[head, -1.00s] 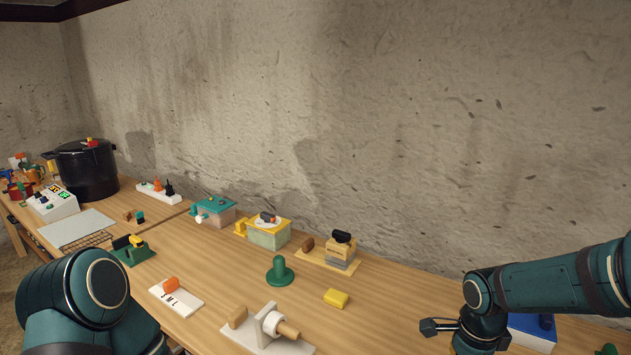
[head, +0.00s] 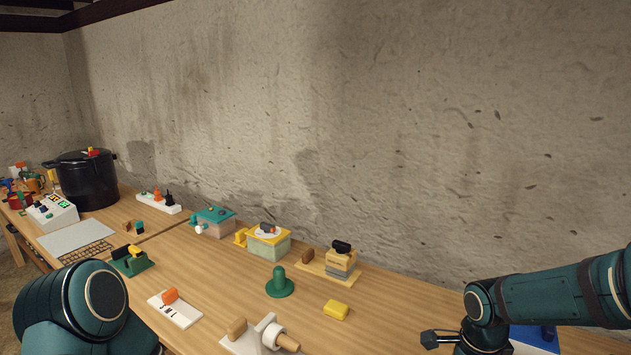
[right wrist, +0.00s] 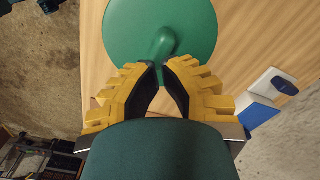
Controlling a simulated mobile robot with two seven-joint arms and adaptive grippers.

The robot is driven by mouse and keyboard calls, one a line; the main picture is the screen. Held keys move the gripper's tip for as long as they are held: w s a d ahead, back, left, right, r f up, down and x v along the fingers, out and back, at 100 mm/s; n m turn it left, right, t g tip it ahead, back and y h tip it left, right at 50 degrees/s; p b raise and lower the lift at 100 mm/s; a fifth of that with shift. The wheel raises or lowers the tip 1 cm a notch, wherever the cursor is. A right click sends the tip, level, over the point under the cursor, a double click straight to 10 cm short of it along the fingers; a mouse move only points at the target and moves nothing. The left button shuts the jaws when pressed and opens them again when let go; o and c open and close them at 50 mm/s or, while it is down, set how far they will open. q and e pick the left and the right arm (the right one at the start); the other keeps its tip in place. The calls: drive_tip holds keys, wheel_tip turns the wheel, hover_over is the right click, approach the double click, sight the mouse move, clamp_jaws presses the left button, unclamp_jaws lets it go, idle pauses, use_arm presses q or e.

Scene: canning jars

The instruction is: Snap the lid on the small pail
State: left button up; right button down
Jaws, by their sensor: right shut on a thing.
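In the right wrist view, a round green lid-like disc (right wrist: 128,28) with a raised green handle shows at the top. The yellow fingers of my right gripper (right wrist: 161,76) with dark pads are closed in around the lower end of this handle. The fingertips nearly meet, and part of the contact is hidden between the pads. In the head view my right arm comes in from the right, and its fingers and the green disc are not seen there. My left gripper is out of view; only my left arm shows at the lower left. I cannot make out a small pail.
A green knobbed piece (head: 279,283), a yellow block (head: 336,309) and a white-based fixture (head: 262,337) stand mid-table. Boxes with coloured tops (head: 268,242) line the wall side. A blue box (head: 535,338) is by my right arm. A black pot (head: 85,180) stands far left.

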drive_tip(key=shift+f+b, duration=1.35)
drive_tip(key=shift+f, duration=0.25)
idle(0.5)
drive_tip(key=shift+r, duration=0.1)
idle(0.5)
drive_tip(key=shift+r+p, duration=2.6)
drive_tip(key=shift+r, duration=0.9)
drive_tip(key=shift+f, duration=0.1)
